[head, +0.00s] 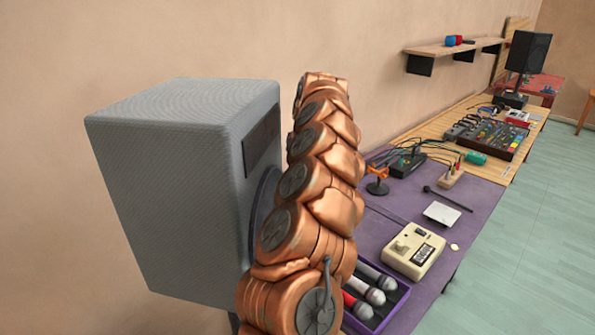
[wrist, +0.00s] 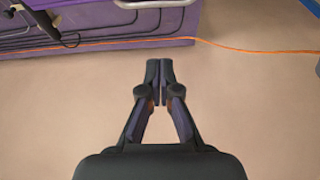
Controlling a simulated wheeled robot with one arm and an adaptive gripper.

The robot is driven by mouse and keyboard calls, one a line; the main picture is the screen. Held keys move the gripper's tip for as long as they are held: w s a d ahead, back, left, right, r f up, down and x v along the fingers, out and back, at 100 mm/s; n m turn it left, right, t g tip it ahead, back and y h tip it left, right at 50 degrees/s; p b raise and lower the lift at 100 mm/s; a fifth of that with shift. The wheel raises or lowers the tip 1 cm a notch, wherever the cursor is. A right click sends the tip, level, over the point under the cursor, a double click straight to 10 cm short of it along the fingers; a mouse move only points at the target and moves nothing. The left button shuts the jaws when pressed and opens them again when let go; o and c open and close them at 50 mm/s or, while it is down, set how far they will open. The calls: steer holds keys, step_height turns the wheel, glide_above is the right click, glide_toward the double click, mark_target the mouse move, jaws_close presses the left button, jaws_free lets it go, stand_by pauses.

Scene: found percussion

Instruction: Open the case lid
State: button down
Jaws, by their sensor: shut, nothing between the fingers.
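I cannot make out a case with a lid for certain in either view. The nearest likeness is an open-topped purple box (head: 402,297) at the near end of the table in the head view, with several microphones (head: 375,296) lying in it. My arm partly covers its left side. My gripper (wrist: 160,74) shows in the wrist view, its fingertips together and empty, over a plain beige surface. It touches nothing that I can see. The head view shows my copper arm but not the gripper.
A big grey speaker (head: 170,180) stands left of my arm, very close to it. An orange cable (wrist: 235,47) crosses the wrist view. Green floor (head: 540,230) is clear at right.

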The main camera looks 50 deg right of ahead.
step_height(320, 180, down, 6)
steer(key=s+b, duration=0.2)
steer(key=b, duration=0.1)
steer(key=shift+a+b, duration=0.15)
steer(key=shift+b, duration=0.15)
stand_by(0.4)
steer(key=shift+s+r, duration=0.1)
steer(key=shift+s+a+b, duration=0.1)
steer(key=shift+b, duration=0.3)
